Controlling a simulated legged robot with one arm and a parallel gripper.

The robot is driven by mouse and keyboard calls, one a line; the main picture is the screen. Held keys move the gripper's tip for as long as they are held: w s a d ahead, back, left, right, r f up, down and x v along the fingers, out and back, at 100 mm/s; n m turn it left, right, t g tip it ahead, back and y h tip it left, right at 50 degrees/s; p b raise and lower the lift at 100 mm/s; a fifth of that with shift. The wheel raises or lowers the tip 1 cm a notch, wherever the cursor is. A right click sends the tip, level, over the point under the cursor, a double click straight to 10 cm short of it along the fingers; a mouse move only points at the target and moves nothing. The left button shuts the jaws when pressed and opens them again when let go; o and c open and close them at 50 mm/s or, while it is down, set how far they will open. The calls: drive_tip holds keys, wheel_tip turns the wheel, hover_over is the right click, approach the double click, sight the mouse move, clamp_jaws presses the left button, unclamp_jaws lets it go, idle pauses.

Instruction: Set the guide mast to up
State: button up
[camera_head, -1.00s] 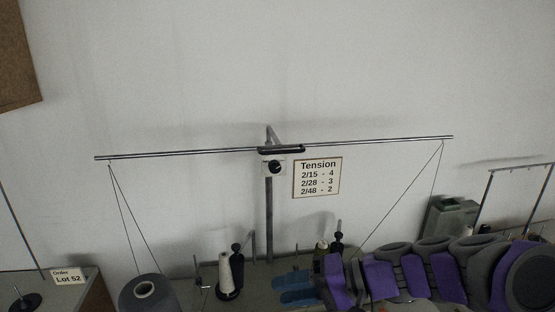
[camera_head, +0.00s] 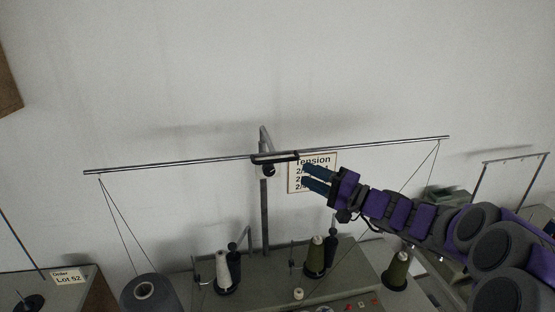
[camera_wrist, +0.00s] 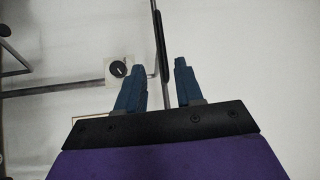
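The guide mast is a grey upright post (camera_head: 264,215) with a long, thin crossbar (camera_head: 180,163) at its top, slightly tilted. A black bar handle (camera_head: 275,158) sits at the middle of the crossbar, with a black round knob (camera_head: 268,171) just below it. My gripper (camera_head: 304,175) is open and empty, just right of and slightly below the handle, in front of the tension card. In the wrist view the handle (camera_wrist: 161,45) shows edge-on in line with the gap between the blue fingers (camera_wrist: 156,68). The knob (camera_wrist: 118,69) is left of the fingers. I see no contact.
The tension card (camera_head: 295,183) is partly hidden by my fingers. Threads run down from both crossbar ends. The wall above is clear.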

sight(276, 162)
drive_tip(key=x, duration=0.5)
drive_tip(key=p+x, duration=0.1)
drive_tip(key=x, duration=0.4)
drive_tip(key=shift+a, duration=0.45)
drive_tip(key=shift+c, duration=0.2)
clamp_jaws()
drive_tip(key=shift+f, duration=0.1)
